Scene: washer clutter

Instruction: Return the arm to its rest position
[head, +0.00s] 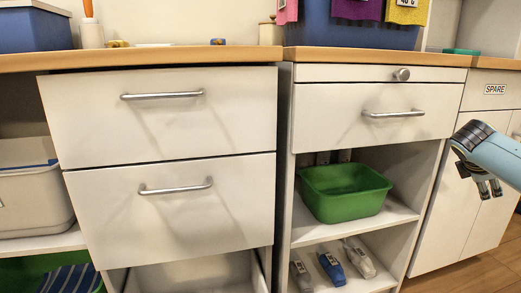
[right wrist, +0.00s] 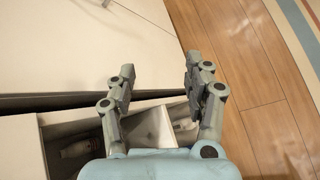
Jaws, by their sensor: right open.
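My right gripper (head: 489,188) is at the right edge of the head view, in front of the cabinet marked SPARE, pointing down and apart from it. Its light blue arm comes in from the right. In the right wrist view the right gripper (right wrist: 157,88) has its two fingers spread with nothing between them. Below and between the fingers there is a white panel and the open cabinet shelf (right wrist: 90,128), with wood floor to the right. My left gripper does not show in either view.
Two white drawers with bar handles (head: 175,190) stand at left. A blue crate (head: 355,32) with cloths stands on the counter (head: 130,60). Floor (head: 485,272) is clear at lower right.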

